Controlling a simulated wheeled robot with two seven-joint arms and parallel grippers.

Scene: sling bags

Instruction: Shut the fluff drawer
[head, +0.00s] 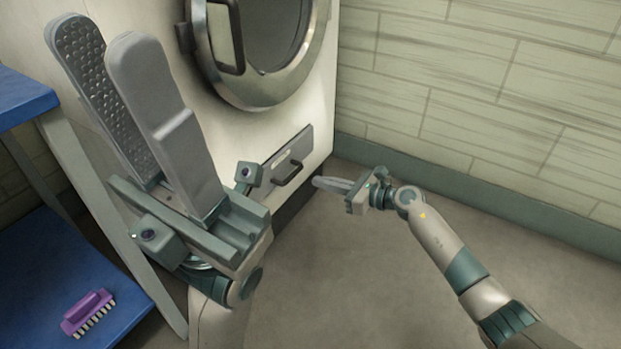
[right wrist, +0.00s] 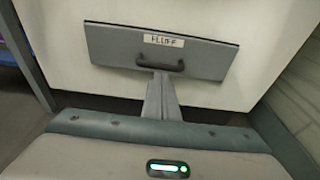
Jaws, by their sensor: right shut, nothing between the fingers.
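The fluff drawer (head: 300,145) is a grey panel with a dark bar handle (head: 287,173), low on the front of a pale machine. In the right wrist view the drawer (right wrist: 112,45) carries a "FLUFF" label (right wrist: 163,40). Its front looks close to the machine's face; I cannot tell whether it is fully flush. My right gripper (head: 318,182) is shut and empty, pointing at the drawer; in the right wrist view its fingertips (right wrist: 160,75) appear just below the handle. Whether they touch is unclear. My left gripper (head: 98,32) is open and empty, raised before the machine.
The machine's round door (head: 212,75) is above the drawer. A blue shelf unit (head: 25,98) stands at the left, with a purple brush (head: 88,312) on its lower shelf. A tiled wall (head: 480,90) is at the right. The floor (head: 350,270) before the machine is clear.

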